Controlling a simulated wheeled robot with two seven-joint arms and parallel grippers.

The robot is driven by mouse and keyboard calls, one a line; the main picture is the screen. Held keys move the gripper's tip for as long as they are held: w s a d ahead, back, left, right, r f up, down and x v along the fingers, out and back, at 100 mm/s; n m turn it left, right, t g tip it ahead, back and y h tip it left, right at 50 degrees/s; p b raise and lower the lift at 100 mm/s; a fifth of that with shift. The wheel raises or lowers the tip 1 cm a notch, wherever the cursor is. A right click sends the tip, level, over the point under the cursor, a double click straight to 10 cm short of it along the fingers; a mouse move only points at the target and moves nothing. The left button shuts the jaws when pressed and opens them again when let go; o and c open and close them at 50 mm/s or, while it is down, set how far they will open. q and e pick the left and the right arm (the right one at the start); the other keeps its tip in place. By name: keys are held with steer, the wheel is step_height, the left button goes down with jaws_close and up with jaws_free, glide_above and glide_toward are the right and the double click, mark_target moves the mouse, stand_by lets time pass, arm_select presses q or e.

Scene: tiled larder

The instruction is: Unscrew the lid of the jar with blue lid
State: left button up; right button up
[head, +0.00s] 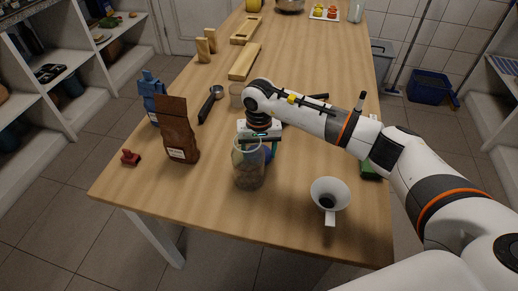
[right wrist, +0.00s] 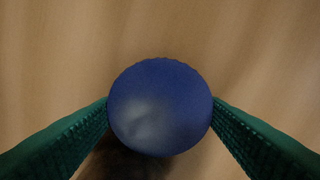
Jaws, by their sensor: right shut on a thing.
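The blue lid (right wrist: 160,106) is round and fills the middle of the right wrist view, seen from straight above. My right gripper (right wrist: 160,112) has its green ribbed fingers against both sides of the lid. In the head view, my right gripper (head: 266,148) points down over the table, and a bit of blue (head: 269,154) shows at its fingers, behind a tall clear jar. The body of the blue-lidded jar is hidden, so I cannot tell how the lid sits on it. My left gripper is not in view.
The tall clear jar (head: 248,172) stands just in front of my right gripper. A white funnel (head: 330,190) lies to its right. A brown bag (head: 178,133), a red object (head: 130,158) and a dark-handled scoop (head: 208,103) are left.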

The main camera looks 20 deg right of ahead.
steer(key=shift+f, duration=0.1)
steer(key=shift+f, duration=0.15)
steer(key=o, duration=1.1)
steer(key=shift+r, duration=0.2)
